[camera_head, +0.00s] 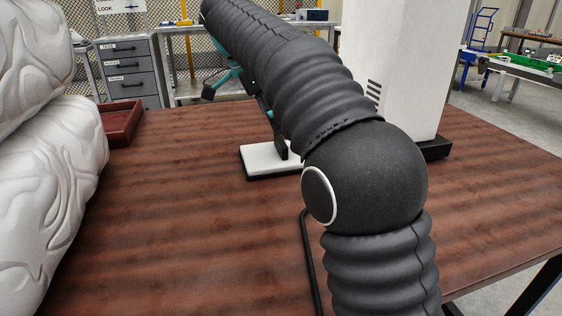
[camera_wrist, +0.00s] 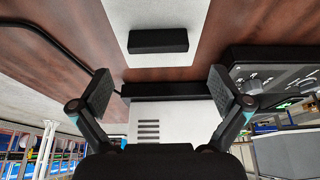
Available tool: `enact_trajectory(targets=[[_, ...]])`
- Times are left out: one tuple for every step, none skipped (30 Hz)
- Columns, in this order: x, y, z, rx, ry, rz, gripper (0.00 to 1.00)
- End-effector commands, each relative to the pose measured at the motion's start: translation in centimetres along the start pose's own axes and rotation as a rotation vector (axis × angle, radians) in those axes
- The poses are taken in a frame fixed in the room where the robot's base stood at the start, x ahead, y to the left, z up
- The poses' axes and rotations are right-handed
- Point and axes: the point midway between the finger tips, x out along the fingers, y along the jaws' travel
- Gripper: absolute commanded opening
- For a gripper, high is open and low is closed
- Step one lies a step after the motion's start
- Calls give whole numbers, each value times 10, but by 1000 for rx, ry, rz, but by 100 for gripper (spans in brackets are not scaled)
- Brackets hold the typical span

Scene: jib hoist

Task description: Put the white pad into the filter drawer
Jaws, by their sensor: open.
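A flat white pad (camera_head: 262,158) with a dark lower edge lies on the brown table, left of my arm. In the wrist view the white pad (camera_wrist: 117,22) fills the top middle and carries a black block (camera_wrist: 158,40). My gripper (camera_head: 245,121) is open with nothing between its fingers, and one finger overlaps the pad in the head view. In the wrist view my gripper (camera_wrist: 160,87) has its fingers spread wide, with the black block above the gap. I cannot make out a filter drawer for certain; my arm hides part of the white cabinet (camera_head: 400,60).
The vented cabinet stands behind my arm on a black base (camera_head: 436,149). A dark red tray (camera_head: 120,122) and large white sculpted forms (camera_head: 50,180) are on the left. A black bent bar (camera_head: 309,255) is beside my arm. The table's middle left (camera_head: 180,220) is clear.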

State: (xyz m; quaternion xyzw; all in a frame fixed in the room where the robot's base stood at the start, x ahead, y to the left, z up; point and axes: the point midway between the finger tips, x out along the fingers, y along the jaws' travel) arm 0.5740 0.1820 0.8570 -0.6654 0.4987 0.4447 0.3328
Motion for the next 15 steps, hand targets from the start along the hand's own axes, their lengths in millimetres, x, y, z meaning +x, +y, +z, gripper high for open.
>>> enact_trajectory(targets=[[3, 0, 0, 1, 0, 1, 100], [4, 1, 0, 1, 0, 1, 100], [6, 1, 0, 1, 0, 1, 100], [8, 1, 0, 1, 0, 1, 100], [10, 1, 1, 1, 0, 1, 100], [15, 1, 2, 2, 0, 1, 100], [19, 1, 4, 2, 0, 2, 100], [24, 2, 5, 2, 0, 2, 100], [30, 2, 8, 2, 0, 3, 100], [34, 2, 9, 2, 0, 2, 100], [38, 2, 11, 2, 0, 3, 100], [43, 2, 10, 3, 0, 3, 100], [46, 2, 10, 3, 0, 2, 100], [49, 2, 10, 3, 0, 2, 100], [52, 2, 9, 3, 0, 2, 100]])
